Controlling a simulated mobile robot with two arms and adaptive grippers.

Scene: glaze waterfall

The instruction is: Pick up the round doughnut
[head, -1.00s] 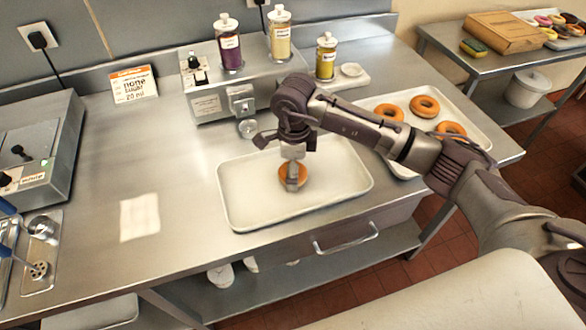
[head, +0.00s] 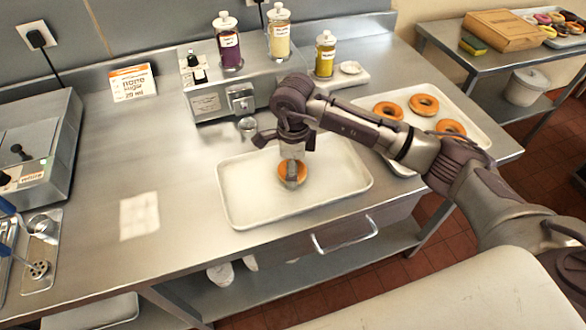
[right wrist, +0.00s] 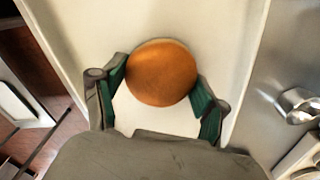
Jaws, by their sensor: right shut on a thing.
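A round brown doughnut (head: 284,172) is at the middle of a white tray (head: 240,206) in the head view. My right gripper (head: 292,182) points down over the tray and is shut on this doughnut. In the right wrist view the doughnut (right wrist: 162,73) sits between the two green-padded fingers (right wrist: 160,92), which touch its sides. I cannot tell whether the doughnut rests on the tray or is just above it. My left gripper is not in view.
A second tray (head: 470,150) with several ring doughnuts (head: 388,111) stands at the right. Bottles (head: 325,55) and a dispenser (head: 239,99) stand behind the tray. A fryer-like machine (head: 40,150) is at the left. The counter between is mostly clear.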

